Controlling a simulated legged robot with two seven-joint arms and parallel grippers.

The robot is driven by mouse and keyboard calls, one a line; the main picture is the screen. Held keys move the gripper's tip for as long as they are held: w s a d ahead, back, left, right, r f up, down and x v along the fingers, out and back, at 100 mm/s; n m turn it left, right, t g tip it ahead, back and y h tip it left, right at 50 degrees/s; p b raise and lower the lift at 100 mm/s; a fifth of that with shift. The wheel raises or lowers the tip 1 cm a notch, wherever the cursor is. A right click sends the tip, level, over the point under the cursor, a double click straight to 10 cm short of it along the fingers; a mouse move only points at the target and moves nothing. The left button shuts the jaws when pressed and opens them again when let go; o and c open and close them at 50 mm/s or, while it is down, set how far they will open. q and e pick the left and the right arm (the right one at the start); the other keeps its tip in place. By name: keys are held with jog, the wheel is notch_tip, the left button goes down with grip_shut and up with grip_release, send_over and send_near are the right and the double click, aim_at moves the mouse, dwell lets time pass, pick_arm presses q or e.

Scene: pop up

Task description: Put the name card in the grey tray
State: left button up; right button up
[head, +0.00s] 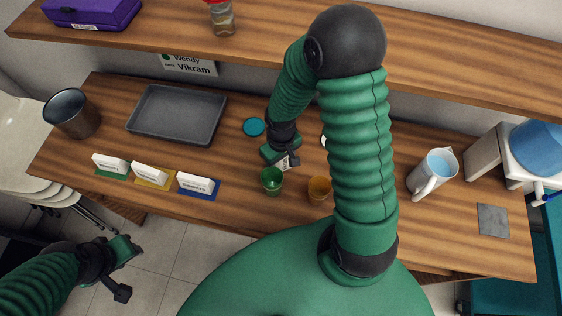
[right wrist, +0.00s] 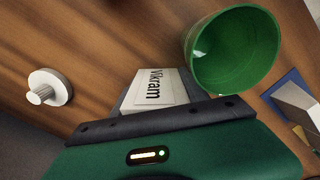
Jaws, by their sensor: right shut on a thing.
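The name card (right wrist: 155,90) is white with "Vikram" printed on it. In the right wrist view it sticks out past the edge of my right gripper (right wrist: 155,120). In the head view my right gripper (head: 283,154) is shut on the card, just behind the green cup (head: 271,180); only a small white part of the card (head: 284,164) shows there. The grey tray (head: 178,114) lies at the back left of the table, left of this gripper, and looks empty. My left gripper (head: 122,271) is open and empty, beyond the table's front edge at lower left.
Three white cards on green (head: 112,165), yellow (head: 151,175) and blue (head: 197,185) bases stand before the tray. A dark metal cup (head: 72,113) stands left of it. An orange cup (head: 319,189), a teal disc (head: 254,127) and a white pitcher (head: 432,173) are also on the table.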

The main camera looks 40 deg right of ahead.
jog(key=shift+w, duration=0.1)
jog(key=shift+d+f, duration=0.1)
jog(key=shift+f, duration=0.05)
jog(key=o, duration=1.4)
jog(key=shift+o, duration=0.2)
